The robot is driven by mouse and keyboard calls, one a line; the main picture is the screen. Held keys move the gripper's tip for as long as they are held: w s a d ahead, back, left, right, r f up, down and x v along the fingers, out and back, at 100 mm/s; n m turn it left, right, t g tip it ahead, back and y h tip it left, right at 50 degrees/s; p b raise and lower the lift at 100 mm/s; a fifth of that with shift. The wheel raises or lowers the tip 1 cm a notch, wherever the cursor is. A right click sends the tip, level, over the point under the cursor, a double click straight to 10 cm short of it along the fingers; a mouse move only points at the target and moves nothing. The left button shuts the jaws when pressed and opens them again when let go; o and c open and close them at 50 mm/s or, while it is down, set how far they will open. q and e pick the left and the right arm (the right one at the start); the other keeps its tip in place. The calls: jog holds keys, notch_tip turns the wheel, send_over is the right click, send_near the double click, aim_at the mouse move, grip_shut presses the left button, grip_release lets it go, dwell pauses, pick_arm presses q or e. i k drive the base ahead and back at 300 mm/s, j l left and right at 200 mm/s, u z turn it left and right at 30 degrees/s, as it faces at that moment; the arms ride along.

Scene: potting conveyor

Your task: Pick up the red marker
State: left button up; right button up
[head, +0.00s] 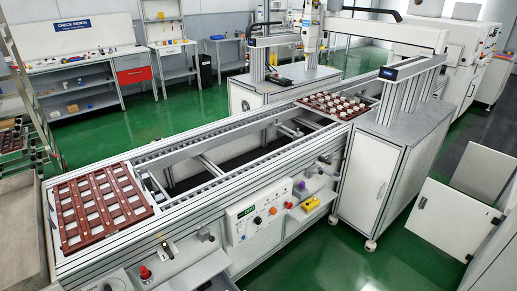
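I cannot make out a red marker for certain in the head view. Small red items show along the conveyor's front side: a red knob-like piece (145,272) at the near left, and a small red piece (289,205) right of the control panel. Both look more like buttons than a marker. Small coloured items also lie on the check bench (70,66) at the back left, too small to tell apart. Neither of my grippers is in view.
The conveyor (215,180) runs from near left to back right. A reddish-brown tray (72,243) of pale parts sits at its near end, another tray (338,95) farther along. A control panel (256,215) and yellow item (310,205) are in front. Green floor (330,258) is clear.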

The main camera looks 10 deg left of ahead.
aim_at(144, 273)
jog(key=u, duration=0.9)
